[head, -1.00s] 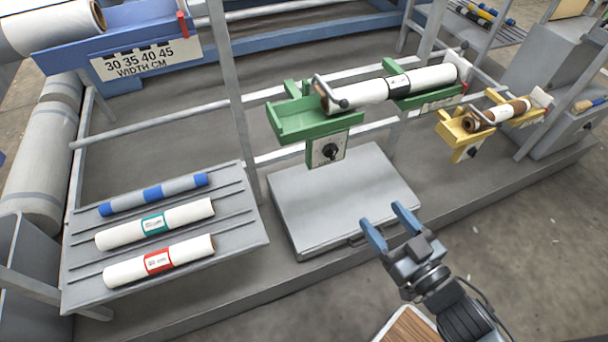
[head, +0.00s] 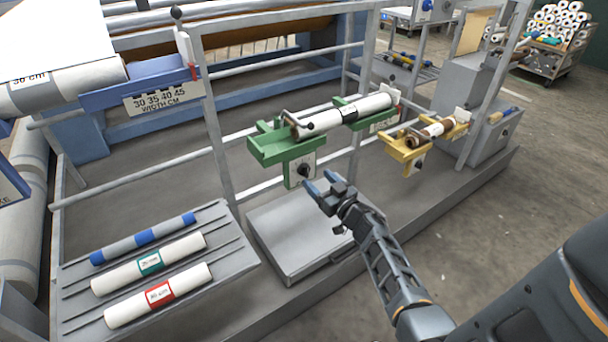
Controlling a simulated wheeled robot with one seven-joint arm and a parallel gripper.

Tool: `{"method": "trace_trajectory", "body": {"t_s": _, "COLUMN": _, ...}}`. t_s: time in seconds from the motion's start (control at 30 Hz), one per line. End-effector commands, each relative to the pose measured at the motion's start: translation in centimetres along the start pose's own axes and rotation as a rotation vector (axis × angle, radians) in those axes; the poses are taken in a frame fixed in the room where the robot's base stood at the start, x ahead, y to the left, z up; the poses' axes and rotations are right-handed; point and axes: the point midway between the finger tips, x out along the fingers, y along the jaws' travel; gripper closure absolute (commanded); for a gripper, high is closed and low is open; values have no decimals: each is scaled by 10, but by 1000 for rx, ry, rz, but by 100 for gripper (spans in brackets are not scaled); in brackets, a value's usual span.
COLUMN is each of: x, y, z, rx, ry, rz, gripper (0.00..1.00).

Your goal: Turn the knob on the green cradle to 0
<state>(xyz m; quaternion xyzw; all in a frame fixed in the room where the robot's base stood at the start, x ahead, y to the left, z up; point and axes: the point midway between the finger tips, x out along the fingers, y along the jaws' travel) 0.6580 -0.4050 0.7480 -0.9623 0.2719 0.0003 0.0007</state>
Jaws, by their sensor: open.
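The green cradle (head: 270,153) is fixed to the grey rail frame and holds a white roll (head: 318,121) with a dark band. Its black knob (head: 303,170) sits on a white plate on the cradle's front face. The knob's marks are too small to read. My gripper (head: 318,184) is open, with its two blue fingers pointing up toward the knob plate. The fingertips are just below and to the right of the knob in the picture. I cannot tell whether they touch it, and nothing shows between them.
A yellow cradle (head: 406,150) with a brown-ended roll stands to the right. A grey box (head: 290,240) lies below the green cradle. A sloped rack (head: 220,240) with 3 rolls is at left. Upright posts (head: 215,150) flank the cradle.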

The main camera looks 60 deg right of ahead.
Motion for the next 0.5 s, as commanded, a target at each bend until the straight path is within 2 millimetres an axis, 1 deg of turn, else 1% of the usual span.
{"method": "trace_trajectory", "body": {"t_s": 0.03, "x": 10, "y": 0, "z": -1, "rx": -1, "ry": 3, "rz": -1, "gripper": 32}}
{"method": "trace_trajectory", "body": {"t_s": 0.2, "x": 36, "y": 0, "z": 0, "rx": -1, "ry": 2, "rz": 0, "gripper": 32}}
{"method": "trace_trajectory", "body": {"t_s": 0.33, "x": 50, "y": 0, "z": 0, "rx": -1, "ry": 2, "rz": -1, "gripper": 32}}
{"method": "trace_trajectory", "body": {"t_s": 0.5, "x": 59, "y": 0, "z": 0, "rx": -1, "ry": 2, "rz": -1, "gripper": 32}}
